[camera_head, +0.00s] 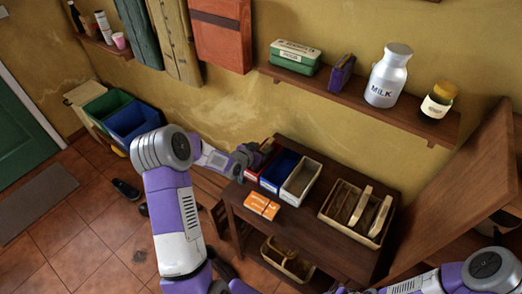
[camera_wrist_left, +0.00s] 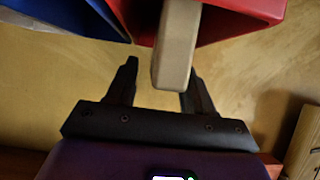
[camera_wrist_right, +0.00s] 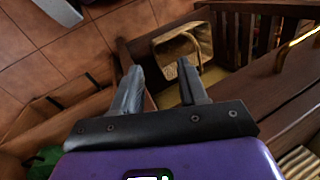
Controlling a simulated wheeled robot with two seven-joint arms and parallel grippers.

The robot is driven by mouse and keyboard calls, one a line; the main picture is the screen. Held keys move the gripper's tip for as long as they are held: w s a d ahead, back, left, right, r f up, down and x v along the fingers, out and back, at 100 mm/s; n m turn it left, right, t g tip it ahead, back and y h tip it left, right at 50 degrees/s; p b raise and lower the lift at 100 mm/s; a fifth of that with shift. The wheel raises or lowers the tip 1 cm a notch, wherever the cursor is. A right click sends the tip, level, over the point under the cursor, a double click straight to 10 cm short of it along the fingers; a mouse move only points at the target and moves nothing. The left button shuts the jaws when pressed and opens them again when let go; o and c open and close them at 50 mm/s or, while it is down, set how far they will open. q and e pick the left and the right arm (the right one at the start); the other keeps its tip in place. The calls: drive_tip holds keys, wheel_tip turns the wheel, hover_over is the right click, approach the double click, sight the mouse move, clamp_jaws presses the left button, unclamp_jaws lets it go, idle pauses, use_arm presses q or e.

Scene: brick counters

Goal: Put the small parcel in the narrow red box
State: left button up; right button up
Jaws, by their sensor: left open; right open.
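The narrow red box (camera_head: 258,160) stands at the left end of the row of boxes on the wooden table. It also shows in the left wrist view (camera_wrist_left: 240,22). A tan block, which looks like the small parcel (camera_wrist_left: 176,45), overlaps the red box there and its near end lies between my left fingertips. Whether it rests in the box or on its rim is unclear. My left gripper (camera_wrist_left: 158,80) is open, close beside the red box; in the head view it reaches the table's left back corner (camera_head: 252,152). My right gripper (camera_wrist_right: 160,80) is open and empty, low and away from the boxes.
A blue box (camera_head: 278,170) and a whitish box (camera_head: 300,182) stand beside the red one. An orange packet (camera_head: 262,206) lies in front. A divided tan crate (camera_head: 345,235) fills the table's right side. A wall shelf (camera_head: 350,98) with a milk can hangs above.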

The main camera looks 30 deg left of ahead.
use_arm(q)
drive_tip(key=shift+r+p, duration=0.25)
drive_tip(key=shift+p, duration=0.05)
drive_tip(key=p+v, duration=0.1)
drive_tip(key=v, duration=1.1)
drive_tip(key=shift+f, duration=0.15)
